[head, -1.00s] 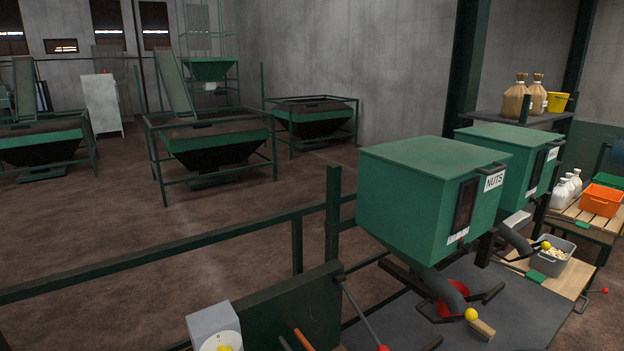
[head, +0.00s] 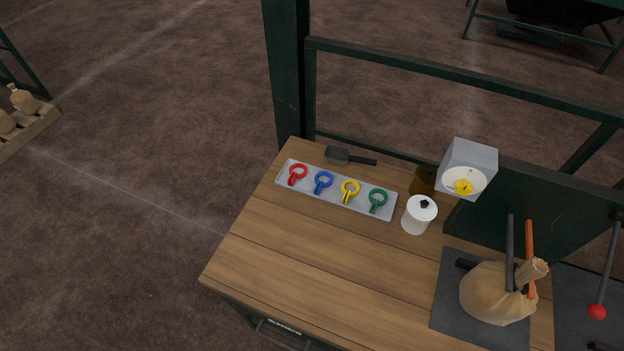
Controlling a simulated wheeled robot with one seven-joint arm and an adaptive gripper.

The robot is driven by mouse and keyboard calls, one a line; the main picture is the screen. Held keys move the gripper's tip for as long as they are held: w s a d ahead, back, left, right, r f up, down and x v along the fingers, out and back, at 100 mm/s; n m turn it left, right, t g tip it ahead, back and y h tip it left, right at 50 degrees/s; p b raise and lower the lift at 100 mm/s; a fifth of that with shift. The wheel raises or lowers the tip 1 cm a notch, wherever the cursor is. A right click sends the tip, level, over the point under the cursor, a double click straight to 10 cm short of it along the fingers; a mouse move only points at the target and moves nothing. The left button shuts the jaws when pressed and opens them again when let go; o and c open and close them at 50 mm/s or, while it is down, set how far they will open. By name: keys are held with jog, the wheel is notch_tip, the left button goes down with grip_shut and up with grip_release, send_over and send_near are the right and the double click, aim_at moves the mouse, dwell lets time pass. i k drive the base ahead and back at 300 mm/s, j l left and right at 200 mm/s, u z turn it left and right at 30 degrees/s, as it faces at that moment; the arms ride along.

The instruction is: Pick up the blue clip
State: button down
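The blue clip (head: 323,182) is a ring with a short tail. It lies in a shallow grey tray (head: 283,182) on the wooden table, second from the left. The red clip (head: 297,174) is to its left. The yellow clip (head: 349,191) and then the green clip (head: 377,201) are to its right. The clips lie apart from one another. My gripper is not in the head view.
A dark scoop (head: 350,156) lies behind the tray. A white lidded jar (head: 419,214) and a grey box with a yellow knob (head: 468,168) stand to its right. A tied sack (head: 495,292) sits on a dark plate. The wooden table (head: 290,250) is clear in front.

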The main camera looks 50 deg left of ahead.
aim_at(318, 187)
jog(key=u, duration=2)
jog(key=z, duration=1.1)
jog(key=j+u, duration=0.1)
jog(key=j, duration=1.95)
jog(key=i, duration=0.05)
